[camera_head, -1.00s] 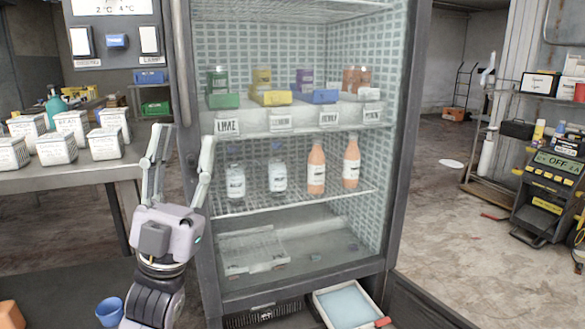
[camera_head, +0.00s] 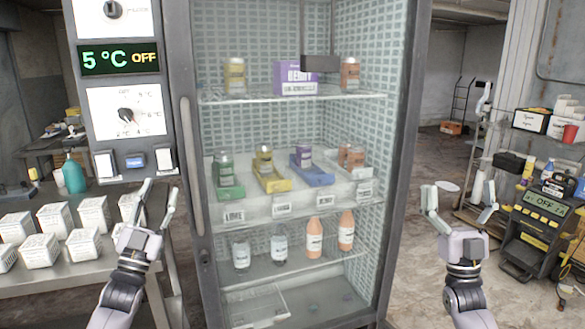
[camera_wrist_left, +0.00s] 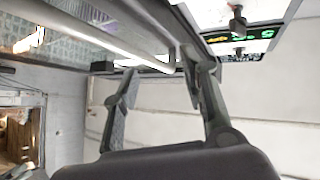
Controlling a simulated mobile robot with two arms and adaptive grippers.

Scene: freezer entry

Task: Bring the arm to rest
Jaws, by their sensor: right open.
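My left gripper (camera_head: 159,190) stands with its fingers up in front of the white cartons and left of the glass-doored cabinet (camera_head: 197,285). It is open, with nothing between the fingers; the left wrist view also shows its two fingers apart (camera_wrist_left: 157,64). My right gripper (camera_head: 459,198) is raised to the right of the cabinet, over the floor. Its fingers are spread wide and empty. The cabinet door looks closed, and its long vertical handle (camera_head: 190,150) is a little right of my left gripper, apart from it.
A control panel (camera_head: 119,100) reading 5 °C OFF is above my left gripper. White cartons (camera_head: 94,215) stand on the metal table at left. Bottles (camera_head: 314,238) and coloured bins (camera_head: 271,178) fill the cabinet shelves. At right are a shelf rack and a yellow-black device (camera_head: 540,225).

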